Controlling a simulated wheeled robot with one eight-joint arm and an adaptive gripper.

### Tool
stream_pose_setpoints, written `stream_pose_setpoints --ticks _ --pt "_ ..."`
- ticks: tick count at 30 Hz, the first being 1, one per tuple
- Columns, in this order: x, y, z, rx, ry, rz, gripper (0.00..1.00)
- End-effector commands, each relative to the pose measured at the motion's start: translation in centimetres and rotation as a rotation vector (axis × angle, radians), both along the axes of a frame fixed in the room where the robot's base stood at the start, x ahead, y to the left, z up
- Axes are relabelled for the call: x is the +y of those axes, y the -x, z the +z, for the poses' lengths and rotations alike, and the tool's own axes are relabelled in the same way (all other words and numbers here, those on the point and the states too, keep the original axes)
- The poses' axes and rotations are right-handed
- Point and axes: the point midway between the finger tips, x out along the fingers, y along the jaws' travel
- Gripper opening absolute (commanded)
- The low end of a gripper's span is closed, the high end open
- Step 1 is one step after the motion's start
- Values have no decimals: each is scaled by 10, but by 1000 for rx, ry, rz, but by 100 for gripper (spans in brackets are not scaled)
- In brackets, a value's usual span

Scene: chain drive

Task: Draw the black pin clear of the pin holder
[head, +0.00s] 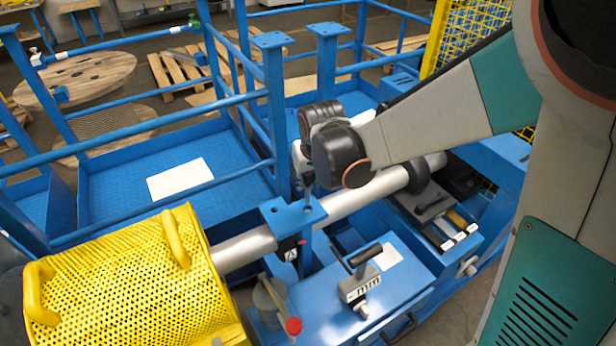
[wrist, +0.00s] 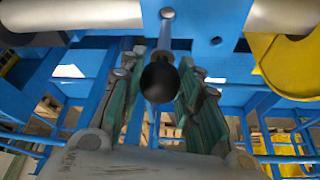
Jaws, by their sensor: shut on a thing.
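My gripper (head: 307,183) points down over the pin holder (head: 279,211), a blue plate in front of the grey shaft. In the wrist view my gripper (wrist: 160,72) has its two teal fingers on either side of the black pin (wrist: 160,84), whose round black knob faces the camera. It is shut on the pin. The pin's stem runs from the knob toward the blue holder plate (wrist: 190,14). An empty-looking hole shows in that plate beside the stem. The fingers and knob hide much of the stem, so I cannot tell how deep the pin sits.
A yellow perforated guard (head: 120,265) covers the shaft (head: 350,200) at the left. A blue cabinet (head: 400,285) with a black-handled tool (head: 360,283) stands in front. Blue rails (head: 130,112) rise behind my gripper.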

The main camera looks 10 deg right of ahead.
Motion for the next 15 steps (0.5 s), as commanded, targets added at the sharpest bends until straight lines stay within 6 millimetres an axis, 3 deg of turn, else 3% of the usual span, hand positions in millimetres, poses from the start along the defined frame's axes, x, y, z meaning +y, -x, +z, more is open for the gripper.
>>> stream_pose_setpoints --ticks 15 --pt "0 0 25 0 0 0 3"
